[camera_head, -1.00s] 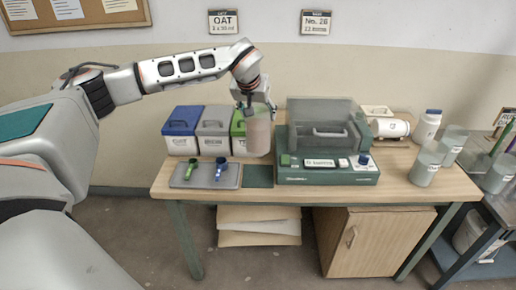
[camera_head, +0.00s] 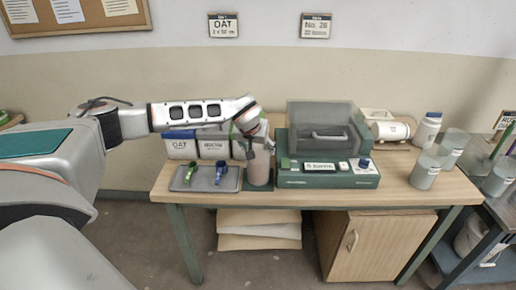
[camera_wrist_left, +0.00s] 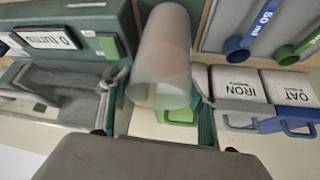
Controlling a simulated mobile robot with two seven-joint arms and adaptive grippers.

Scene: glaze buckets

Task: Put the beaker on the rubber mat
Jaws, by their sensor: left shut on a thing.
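The beaker (camera_head: 260,166) is a translucent cylinder with pinkish contents. It is upright over the dark green rubber mat (camera_head: 258,188), between the scoop tray and the green machine. My left gripper (camera_head: 252,138) is shut on the beaker near its top, reaching down from above. In the left wrist view the beaker (camera_wrist_left: 164,55) sits between the two fingers (camera_wrist_left: 160,98). Its base is at or just above the mat; I cannot tell whether they touch. The beaker hides much of the mat. My right gripper is not in view.
A grey tray (camera_head: 178,184) with a green scoop and a blue scoop lies left of the mat. The green machine (camera_head: 328,180) stands close on the right. Lidded bins (camera_head: 180,148) stand behind. Other beakers (camera_head: 425,172) and a bottle (camera_head: 427,129) are at the right.

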